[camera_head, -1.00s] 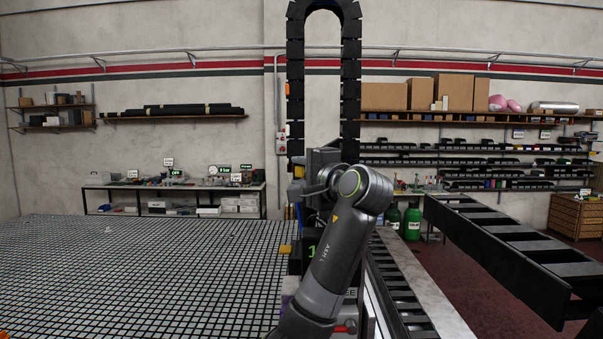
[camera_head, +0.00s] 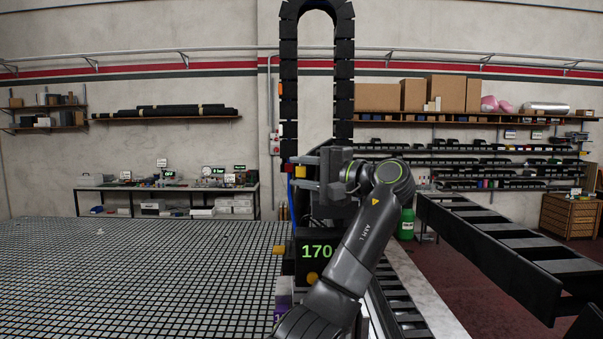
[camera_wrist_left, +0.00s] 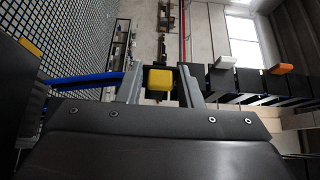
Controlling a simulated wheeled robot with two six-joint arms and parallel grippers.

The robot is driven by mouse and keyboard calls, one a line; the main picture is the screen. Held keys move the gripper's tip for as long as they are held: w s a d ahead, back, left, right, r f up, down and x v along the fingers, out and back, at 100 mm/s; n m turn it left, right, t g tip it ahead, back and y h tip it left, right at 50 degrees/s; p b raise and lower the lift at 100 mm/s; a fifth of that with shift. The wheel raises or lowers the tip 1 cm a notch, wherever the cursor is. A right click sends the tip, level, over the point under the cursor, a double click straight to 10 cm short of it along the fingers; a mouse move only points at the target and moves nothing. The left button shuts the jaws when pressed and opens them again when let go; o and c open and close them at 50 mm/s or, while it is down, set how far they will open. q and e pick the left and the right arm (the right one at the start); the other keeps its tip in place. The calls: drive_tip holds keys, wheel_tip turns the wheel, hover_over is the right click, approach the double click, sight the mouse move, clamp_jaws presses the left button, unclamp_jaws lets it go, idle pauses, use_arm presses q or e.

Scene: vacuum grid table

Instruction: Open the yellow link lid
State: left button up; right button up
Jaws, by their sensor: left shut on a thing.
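The yellow link lid (camera_wrist_left: 160,80) is a small yellow block. In the left wrist view it sits between the two fingers of my left gripper (camera_wrist_left: 162,84), which are closed on it. In the head view a small yellow piece (camera_head: 300,172) shows at the tips of my left gripper (camera_head: 304,175), low on the black cable chain (camera_head: 287,90). My gripper and forearm hide part of the chain there. I cannot tell how far the lid is lifted from its link. My right gripper is not in view.
A black box with a green "170" display (camera_head: 316,251) and a yellow knob (camera_head: 312,278) stands below my gripper. The grid table (camera_head: 130,280) spreads to the left, mostly bare. A black-slatted rail (camera_head: 510,240) lies to the right. Blue tubing (camera_wrist_left: 85,80) runs left of my fingers.

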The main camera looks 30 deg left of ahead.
use_arm(q)
drive_tip(key=shift+f, duration=0.15)
drive_tip(key=o, duration=0.7)
drive_tip(key=shift+o, duration=0.2)
drive_tip(key=shift+r, duration=0.2)
